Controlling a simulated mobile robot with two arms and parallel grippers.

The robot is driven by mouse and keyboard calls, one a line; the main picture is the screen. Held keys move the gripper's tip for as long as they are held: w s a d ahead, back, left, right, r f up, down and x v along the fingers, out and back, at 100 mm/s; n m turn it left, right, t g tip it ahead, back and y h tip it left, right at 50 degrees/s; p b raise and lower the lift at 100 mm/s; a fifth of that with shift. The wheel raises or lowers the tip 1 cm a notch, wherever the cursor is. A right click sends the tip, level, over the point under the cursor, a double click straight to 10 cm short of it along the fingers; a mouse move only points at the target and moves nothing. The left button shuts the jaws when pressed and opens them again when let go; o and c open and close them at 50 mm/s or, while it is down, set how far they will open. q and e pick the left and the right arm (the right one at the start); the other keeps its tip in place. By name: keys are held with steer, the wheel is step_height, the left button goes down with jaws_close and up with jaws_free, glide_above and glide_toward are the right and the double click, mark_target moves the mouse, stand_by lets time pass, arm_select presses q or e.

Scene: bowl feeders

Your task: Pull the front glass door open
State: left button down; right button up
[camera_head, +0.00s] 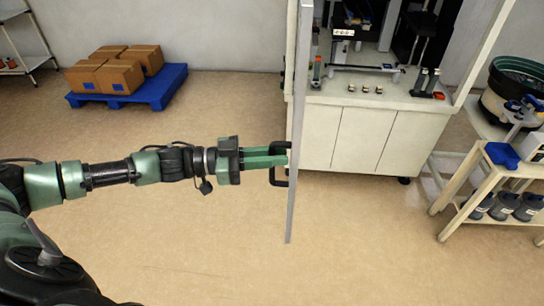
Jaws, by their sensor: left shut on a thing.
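The glass door (297,120) is seen nearly edge-on as a thin grey upright strip. It stands out from the left front of the white machine cabinet (350,135), swung open toward me. Its black bar handle (273,179) is on the left face of the strip, low down. My left gripper (281,157), with green fingers, reaches in from the left and is shut on the handle. The fingertips are partly hidden at the handle and door edge. My right gripper is out of view.
A blue pallet with cardboard boxes (120,70) stands at the back left. A wooden-framed bench (470,190) with a blue bin and grey jars is at the right, near a dark green bowl feeder (522,75). The floor (200,250) below my left arm is clear.

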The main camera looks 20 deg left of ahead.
arm_select(q)
steer(key=shift+s+a, duration=0.15)
steer(key=shift+a, duration=0.1)
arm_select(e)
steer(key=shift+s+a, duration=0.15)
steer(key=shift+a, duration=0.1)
arm_select(q)
steer(key=shift+d, duration=0.1)
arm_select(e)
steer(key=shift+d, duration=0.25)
arm_select(q)
steer(key=c, duration=1.7)
jaws_free()
